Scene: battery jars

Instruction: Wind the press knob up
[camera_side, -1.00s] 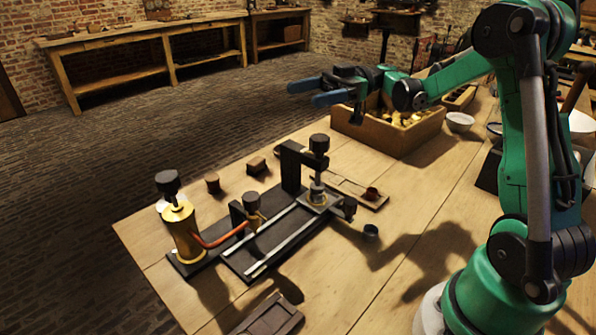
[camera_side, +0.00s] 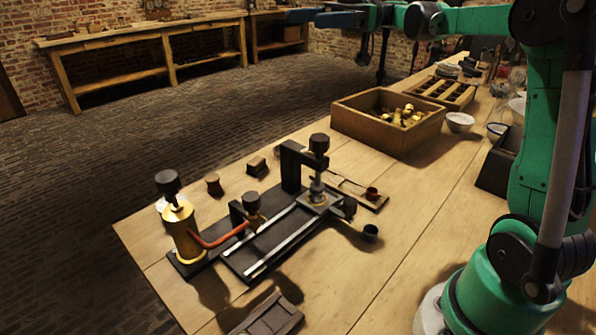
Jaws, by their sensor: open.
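The press (camera_side: 290,170) is a dark upright frame on a black base with two pale rails, on the wooden table. Its dark press knob (camera_side: 319,144) tops a vertical screw above a small square plate (camera_side: 317,199). A brass cylinder with a dark knob (camera_side: 180,222) stands at the left end of the base, joined by a red tube to a smaller brass fitting (camera_side: 252,207). My gripper (camera_side: 318,17) is at the top of the view, high above and beyond the press, clear of the knob. Its blue fingers are apart and empty.
A wooden box of brass parts (camera_side: 390,122) stands behind the press, with a slotted tray (camera_side: 444,92) beyond it. The table's right-front middle is clear.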

